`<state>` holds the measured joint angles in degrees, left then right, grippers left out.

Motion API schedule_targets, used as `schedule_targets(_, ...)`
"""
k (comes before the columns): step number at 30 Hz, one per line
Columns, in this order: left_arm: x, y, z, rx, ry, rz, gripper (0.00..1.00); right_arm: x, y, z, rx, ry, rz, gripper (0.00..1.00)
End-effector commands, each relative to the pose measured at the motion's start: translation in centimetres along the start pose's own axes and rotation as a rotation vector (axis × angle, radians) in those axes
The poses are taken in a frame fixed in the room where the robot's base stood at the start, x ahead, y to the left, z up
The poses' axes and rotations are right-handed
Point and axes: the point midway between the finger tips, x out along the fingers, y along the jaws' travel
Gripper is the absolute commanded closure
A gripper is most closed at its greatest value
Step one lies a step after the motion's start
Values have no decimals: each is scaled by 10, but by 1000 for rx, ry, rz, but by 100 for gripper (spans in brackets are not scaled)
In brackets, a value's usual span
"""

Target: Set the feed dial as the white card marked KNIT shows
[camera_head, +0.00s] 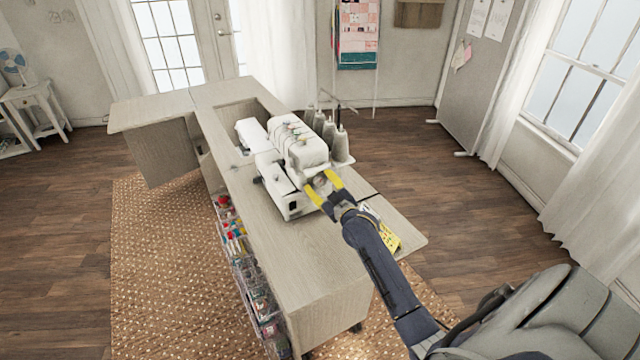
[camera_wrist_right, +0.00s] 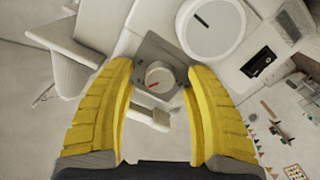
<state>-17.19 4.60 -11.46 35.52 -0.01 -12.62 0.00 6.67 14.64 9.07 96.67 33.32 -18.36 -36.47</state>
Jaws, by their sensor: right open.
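My right gripper (camera_head: 323,188) has yellow fingers and is open at the right end of the white sewing machine (camera_head: 302,148). In the right wrist view, a small white dial (camera_wrist_right: 160,75) with a short red mark sits on a grey plate. It lies between the spread fingers of the gripper (camera_wrist_right: 160,80), with a visible gap on each side. The red mark points toward the lower left in that view. White sheets (camera_head: 477,15) hang on the grey board at the right; their writing is too small to read, so I cannot tell which is the KNIT card. My left gripper is out of view.
A larger white round wheel (camera_wrist_right: 212,27) with a black mark lies close beyond the dial. Grey thread cones (camera_head: 330,132) stand behind the machine. A yellow note (camera_head: 388,238) lies beside my arm on the cabinet (camera_head: 300,262). The cabinet's near top is clear.

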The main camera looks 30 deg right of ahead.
Motion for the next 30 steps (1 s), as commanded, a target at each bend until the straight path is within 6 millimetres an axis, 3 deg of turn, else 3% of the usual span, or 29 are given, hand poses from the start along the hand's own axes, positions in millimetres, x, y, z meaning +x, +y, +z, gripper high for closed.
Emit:
schedule_targets(7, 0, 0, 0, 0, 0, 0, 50, 0, 0, 0, 0, 0, 0, 46)
schedule_targets(21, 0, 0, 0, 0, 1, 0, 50, 0, 0, 0, 0, 0, 0, 100)
schedule_targets(30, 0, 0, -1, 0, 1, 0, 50, 0, 0, -1, 20, 2, 0, 100)
